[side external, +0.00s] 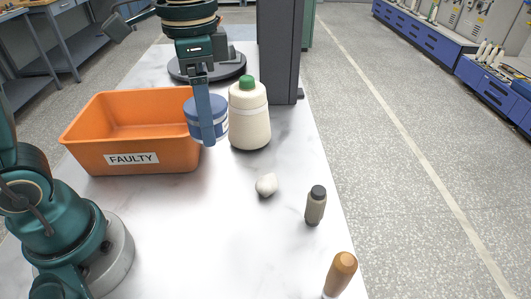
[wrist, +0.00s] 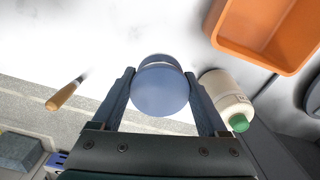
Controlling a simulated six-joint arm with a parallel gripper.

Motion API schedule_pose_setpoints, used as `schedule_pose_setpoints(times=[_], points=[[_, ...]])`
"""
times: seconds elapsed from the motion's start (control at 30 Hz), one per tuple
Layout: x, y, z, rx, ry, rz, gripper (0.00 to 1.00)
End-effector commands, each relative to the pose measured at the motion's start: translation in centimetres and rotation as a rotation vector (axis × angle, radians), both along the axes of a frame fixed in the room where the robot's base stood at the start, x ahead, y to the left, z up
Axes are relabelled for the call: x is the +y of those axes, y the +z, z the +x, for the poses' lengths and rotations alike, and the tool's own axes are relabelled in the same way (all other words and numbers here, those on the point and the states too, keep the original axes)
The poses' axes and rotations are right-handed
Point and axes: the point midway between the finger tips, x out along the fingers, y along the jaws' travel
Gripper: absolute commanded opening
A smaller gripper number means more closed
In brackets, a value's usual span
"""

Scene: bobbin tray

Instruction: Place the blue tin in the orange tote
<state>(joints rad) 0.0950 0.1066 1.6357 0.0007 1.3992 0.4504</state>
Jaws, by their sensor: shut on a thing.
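The blue tin (side external: 193,124) is round with a pale band and a blue lid. My gripper (side external: 207,128) is shut on it. In the wrist view the tin (wrist: 161,88) sits between the two fingers of my gripper (wrist: 162,93). The orange tote (side external: 135,170) has a label reading FAULTY. It stands to the left of the tin in the side view, and the tin overlaps its right end there. In the wrist view the tote (wrist: 228,47) is at the upper right, apart from the tin. The tin's height above the table is hard to tell.
A cream bottle with a green cap (side external: 250,117) stands close to the right of the tin. A white lump (side external: 266,185), a small dark-capped bottle (side external: 315,206) and a wooden-handled tool (side external: 341,272) are nearer the front right. The white table (side external: 200,240) is clear in front of the tote.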

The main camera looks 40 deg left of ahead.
Motion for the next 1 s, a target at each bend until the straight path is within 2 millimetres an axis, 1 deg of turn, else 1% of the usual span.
schedule_pose_setpoints(times=[0.03,0.17,0.27,0.47,0.6,0.67,0.7,0.8,0.9,1.0], points=[[1.1,0.0,0.3,0.0,0.036,-0.001,0.0],[3.9,0.0,0.9,0.0,0.118,-0.001,0.0],[6.5,-0.1,1.1,0.001,0.195,0.0,0.0],[12.7,-0.1,0.5,0.001,0.372,0.0,0.0],[16.9,-0.1,-0.8,0.0,0.496,0.0,0.0],[18.7,-0.1,-1.7,0.0,0.551,0.0,0.0],[19.8,-0.1,-2.3,0.0,0.586,0.0,0.0],[22.2,-0.1,-3.9,0.002,0.669,0.0,0.0],[24.2,-0.1,-5.5,0.002,0.74,0.0,0.0],[25.8,-0.1,-7.1,0.002,0.799,0.0,0.0]])
